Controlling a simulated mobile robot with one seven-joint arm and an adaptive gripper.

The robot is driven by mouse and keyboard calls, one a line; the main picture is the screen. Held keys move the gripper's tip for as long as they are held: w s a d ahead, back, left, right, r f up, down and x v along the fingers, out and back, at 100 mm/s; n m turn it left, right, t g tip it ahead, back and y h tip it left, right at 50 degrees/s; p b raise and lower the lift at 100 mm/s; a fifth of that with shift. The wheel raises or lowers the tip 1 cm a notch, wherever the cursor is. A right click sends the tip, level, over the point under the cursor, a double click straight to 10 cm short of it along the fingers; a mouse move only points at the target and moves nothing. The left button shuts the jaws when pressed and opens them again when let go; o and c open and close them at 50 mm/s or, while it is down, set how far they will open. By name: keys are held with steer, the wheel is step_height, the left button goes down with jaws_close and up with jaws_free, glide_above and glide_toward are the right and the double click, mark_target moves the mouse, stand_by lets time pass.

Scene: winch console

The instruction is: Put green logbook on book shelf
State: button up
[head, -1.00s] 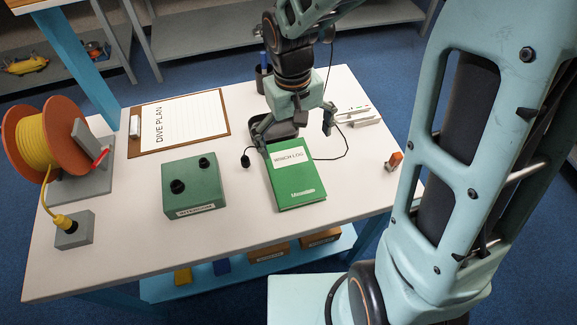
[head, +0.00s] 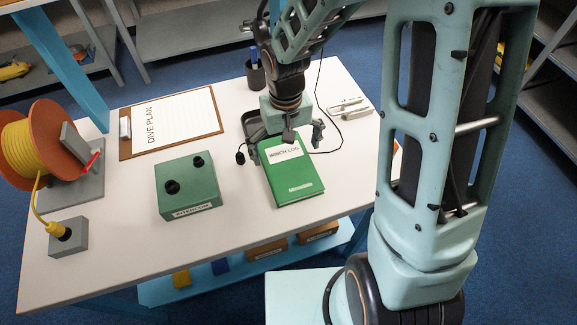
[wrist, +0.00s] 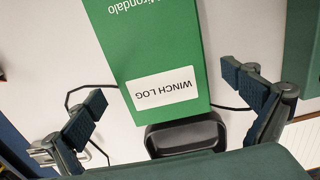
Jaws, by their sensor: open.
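The green logbook (head: 294,178) lies flat on the white table, with a white label reading WINCH LOG at its far end. It also shows in the wrist view (wrist: 158,45), label end nearest my gripper. My gripper (head: 288,145) is open at the far end of the logbook, pointing down. In the wrist view my gripper (wrist: 168,100) has one finger on each side of the book, both apart from it. The book shelf is not clearly identifiable; a blue lower shelf (head: 215,287) under the table holds coloured boxes or books.
A black tray (wrist: 185,135) sits just beyond the logbook's label end, with a black cable around it. The green intercom box (head: 188,187), the dive plan clipboard (head: 172,125) and the orange cable reel (head: 50,145) stand to the left. A pen cup (head: 255,75) is behind.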

step_height(320, 180, down, 2)
steer(key=shift+f, duration=0.1)
steer(key=c, duration=1.8)
steer(key=shift+c, duration=0.7)
steer(key=shift+r, duration=0.2)
